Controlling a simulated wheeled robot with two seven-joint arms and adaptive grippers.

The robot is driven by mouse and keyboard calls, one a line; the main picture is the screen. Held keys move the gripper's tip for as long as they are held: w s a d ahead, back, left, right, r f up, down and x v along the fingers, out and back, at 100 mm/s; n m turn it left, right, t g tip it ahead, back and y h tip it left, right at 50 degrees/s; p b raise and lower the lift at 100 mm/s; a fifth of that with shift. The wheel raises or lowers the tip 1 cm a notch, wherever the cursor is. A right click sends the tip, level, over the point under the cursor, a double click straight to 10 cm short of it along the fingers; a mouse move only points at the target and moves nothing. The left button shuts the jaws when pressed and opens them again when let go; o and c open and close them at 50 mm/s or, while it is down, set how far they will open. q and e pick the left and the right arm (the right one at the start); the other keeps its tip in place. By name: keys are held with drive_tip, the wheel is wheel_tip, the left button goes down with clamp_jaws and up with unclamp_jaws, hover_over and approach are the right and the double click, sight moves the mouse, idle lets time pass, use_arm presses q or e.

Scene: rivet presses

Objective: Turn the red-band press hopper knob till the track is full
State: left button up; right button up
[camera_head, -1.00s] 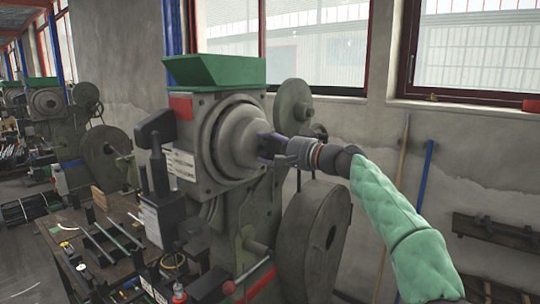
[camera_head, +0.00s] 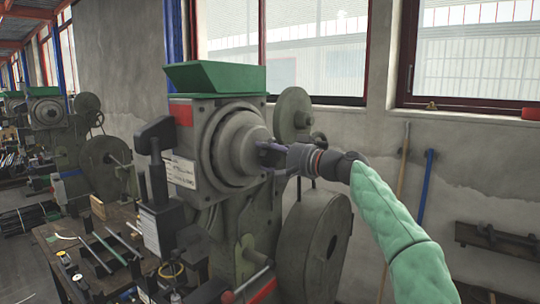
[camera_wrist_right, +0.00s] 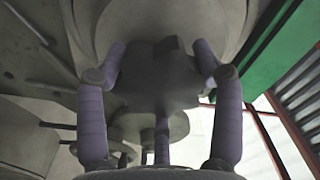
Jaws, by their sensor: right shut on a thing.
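The red-band press is the grey machine with a red band (camera_head: 181,112) on its upper left and a green hopper (camera_head: 215,78) on top. A round stepped hub (camera_head: 235,140) sticks out of its front. My right gripper (camera_head: 268,150) is at the hub's centre. In the right wrist view the purple fingers are closed around a dark, blocky knob (camera_wrist_right: 160,78) in front of the pale round hub. The rivets and their level in the track cannot be made out. My left gripper is not in view.
A large grey wheel (camera_head: 313,240) stands close under my right arm. A dark upright lever (camera_head: 157,160) stands left of the hub. A bench (camera_head: 60,250) with loose tools is at the lower left. Another press (camera_head: 48,125) stands farther back.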

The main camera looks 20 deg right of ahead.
drive_tip(key=o, duration=1.2)
drive_tip(key=shift+f, duration=0.1)
drive_tip(key=shift+c, duration=0.2)
drive_tip(key=shift+d, duration=0.1)
drive_tip(key=shift+s+d, duration=0.35)
drive_tip(key=shift+s, duration=0.1)
drive_tip(key=v, duration=1)
drive_tip(key=shift+s+d, duration=0.2)
drive_tip(key=shift+s, duration=0.1)
